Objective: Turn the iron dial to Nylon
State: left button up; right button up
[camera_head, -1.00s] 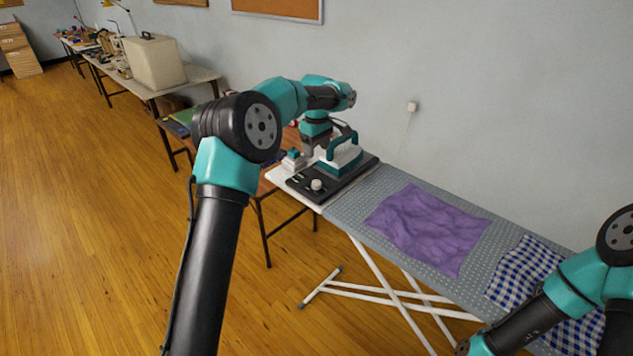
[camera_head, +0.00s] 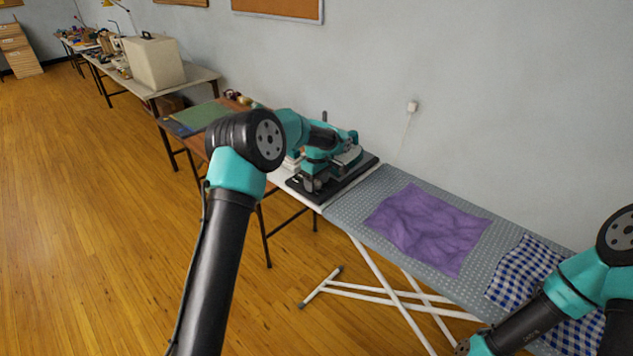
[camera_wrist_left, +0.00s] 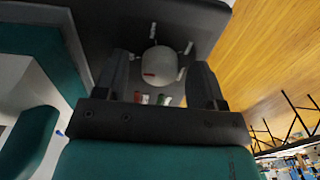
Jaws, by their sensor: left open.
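The iron dial (camera_wrist_left: 159,65) is a round off-white knob with a short red mark, on a dark panel (camera_wrist_left: 212,18) in the left wrist view. White ticks and small coloured marks surround it; I cannot read any fabric name. My left gripper (camera_wrist_left: 160,68) is open, its two dark fingers on either side of the knob. I cannot tell whether they touch it. In the head view my left gripper (camera_head: 311,187) is low over the black base (camera_head: 362,172) and hides the dial. The teal and white iron (camera_head: 349,157) is partly hidden behind my arm. My right gripper is out of view.
The ironing board (camera_head: 345,208) carries a crumpled purple cloth (camera_head: 428,228) and a blue checked cloth (camera_head: 522,270). A table with a green mat (camera_head: 202,115) stands to the left. The wall lies close behind; the wooden floor in front is open.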

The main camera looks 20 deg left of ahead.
pick_arm(q)
jog(key=c, duration=0.9)
jog(key=shift+m, duration=0.4)
jog(key=m, duration=1.3)
dwell(0.3)
jog(key=o, duration=0.9)
